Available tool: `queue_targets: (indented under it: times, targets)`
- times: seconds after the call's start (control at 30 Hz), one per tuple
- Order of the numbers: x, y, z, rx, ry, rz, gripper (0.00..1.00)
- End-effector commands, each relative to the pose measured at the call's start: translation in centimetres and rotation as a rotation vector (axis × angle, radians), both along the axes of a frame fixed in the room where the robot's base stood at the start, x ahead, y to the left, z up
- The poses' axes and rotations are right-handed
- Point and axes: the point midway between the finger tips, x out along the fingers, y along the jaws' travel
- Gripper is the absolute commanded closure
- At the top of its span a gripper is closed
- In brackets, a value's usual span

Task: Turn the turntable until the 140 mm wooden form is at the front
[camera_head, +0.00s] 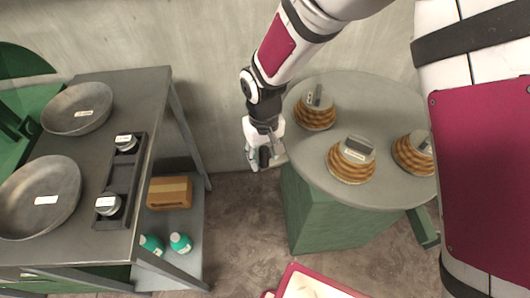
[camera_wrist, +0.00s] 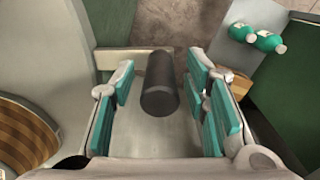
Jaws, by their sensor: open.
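The turntable (camera_head: 360,98) is a round grey top on a green base (camera_head: 335,215). Three ringed wooden forms stand on it, one at the back left (camera_head: 314,117), one near the lower edge (camera_head: 350,166) and one at the right (camera_head: 408,157), partly cut off by my body. Their labels are too small to read, so I cannot tell which is 140 mm. My gripper (camera_head: 263,158) is open at the turntable's left edge. In the wrist view, a dark cylindrical handle (camera_wrist: 160,85) stands between the open teal-padded fingers (camera_wrist: 162,105), with gaps on both sides.
A grey bench (camera_head: 150,110) at the left holds two grey bowls (camera_head: 80,108) (camera_head: 45,190) and a black tray (camera_head: 122,185). Bare floor (camera_head: 235,220) lies between bench and turntable.

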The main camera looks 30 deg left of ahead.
Motion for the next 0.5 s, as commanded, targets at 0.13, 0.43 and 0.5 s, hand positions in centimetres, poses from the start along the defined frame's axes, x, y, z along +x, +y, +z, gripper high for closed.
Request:
queue_targets:
  times: [0.13, 0.43, 0.5]
  targets:
    - [0.01, 0.00, -0.60, 0.001, -0.001, 0.000, 0.58]
    - [0.02, 0.01, -0.63, 0.001, -0.001, 0.000, 0.69]
    - [0.01, 0.00, -0.63, 0.001, -0.001, 0.001, 0.85]
